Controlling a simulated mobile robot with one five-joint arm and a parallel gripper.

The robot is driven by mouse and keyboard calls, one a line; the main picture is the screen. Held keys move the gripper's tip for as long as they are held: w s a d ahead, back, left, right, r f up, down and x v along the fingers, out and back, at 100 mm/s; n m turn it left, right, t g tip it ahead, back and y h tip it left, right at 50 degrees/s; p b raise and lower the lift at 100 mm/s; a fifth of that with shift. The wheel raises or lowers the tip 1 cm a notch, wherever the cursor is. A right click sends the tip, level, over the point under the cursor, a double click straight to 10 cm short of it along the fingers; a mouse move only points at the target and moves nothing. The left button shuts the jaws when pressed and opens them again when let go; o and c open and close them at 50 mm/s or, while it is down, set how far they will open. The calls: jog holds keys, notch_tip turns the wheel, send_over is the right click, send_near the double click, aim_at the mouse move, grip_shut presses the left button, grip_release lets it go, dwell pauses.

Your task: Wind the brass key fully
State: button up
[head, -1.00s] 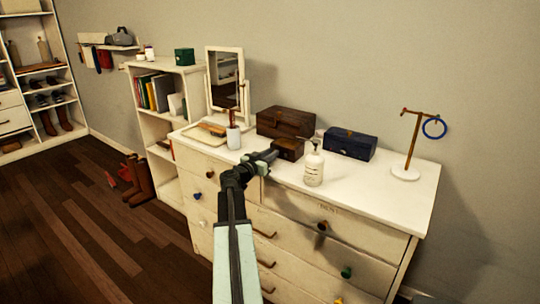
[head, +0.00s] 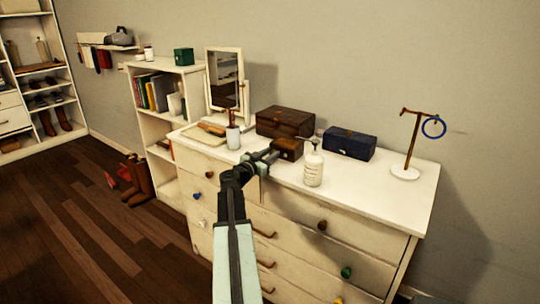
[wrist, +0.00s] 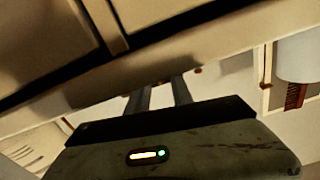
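A small brown wooden box (head: 289,149) sits on the white dresser, in front of a larger dark brown box (head: 285,121). My gripper (head: 272,155) is low over the dresser top at the left side of the small box. I cannot tell from the head view whether it touches the box. In the wrist view, which looks upside down, my two grey fingers (wrist: 161,90) stand apart with a visible gap and nothing clearly held between them. The brass key cannot be made out in either view; my gripper may hide it.
A white pump bottle (head: 313,167) stands close to the right of the small box. A white cup with a brush (head: 233,138) stands to the left. A blue box (head: 349,143) and a stand with a blue ring (head: 407,172) are farther right. The dresser's front right is clear.

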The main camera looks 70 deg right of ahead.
jog(key=v, duration=0.7)
jog(key=shift+a, duration=0.4)
jog(key=shift+d+r, duration=0.2)
jog(key=shift+d, duration=0.25)
jog(key=x, duration=0.7)
jog(key=shift+s+d, duration=0.1)
jog(key=shift+d, duration=0.25)
grip_shut()
